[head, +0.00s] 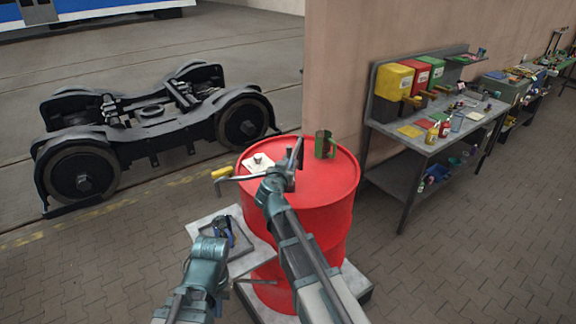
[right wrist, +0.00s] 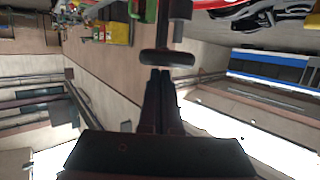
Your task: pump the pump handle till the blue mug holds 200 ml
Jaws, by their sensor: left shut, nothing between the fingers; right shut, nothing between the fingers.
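The pump's pale base plate (head: 257,161) sits on top of the red drum (head: 310,255). A grey pipe with a yellow end (head: 221,172) reaches left past the drum's rim. A dark upright bar, seemingly the pump handle (head: 297,150), rises at my right gripper (head: 291,178). In the right wrist view the handle's dark crossbar (right wrist: 167,58) lies just beyond the tips of my right gripper (right wrist: 160,73), which is shut and empty. A blue thing, seemingly the blue mug (head: 220,231), is low left of the drum, partly hidden by my left gripper (head: 226,226), shut and empty. Its fill is not readable.
A dark green container (head: 325,145) stands on the drum's back right. A grey tray (head: 240,247) lies on a low stand left of the drum. A workbench (head: 455,137) with coloured bins stands right. A bogie (head: 150,125) stands behind left.

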